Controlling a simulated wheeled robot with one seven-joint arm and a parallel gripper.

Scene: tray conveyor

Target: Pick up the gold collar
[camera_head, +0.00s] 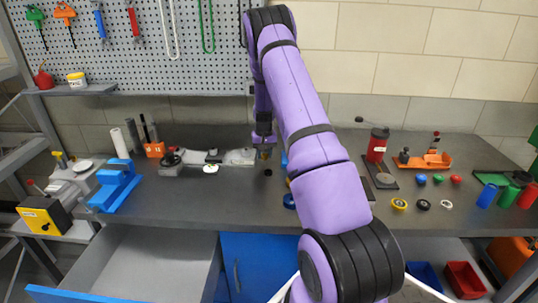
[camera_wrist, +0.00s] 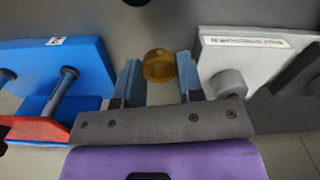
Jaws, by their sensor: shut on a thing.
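The gold collar (camera_wrist: 158,66) is a short ring, seen in the wrist view between the tips of the two blue fingers of my gripper (camera_wrist: 159,72). My gripper is shut on it, with a finger on either side. In the head view my gripper (camera_head: 265,143) points down above the middle of the dark bench, and the collar there is too small to make out clearly. Whether the collar touches the bench cannot be told.
A grey-white fixture (camera_head: 238,157) stands left of my gripper, a blue vise-like block (camera_head: 116,186) farther left. An open drawer (camera_head: 150,262) juts out in front.

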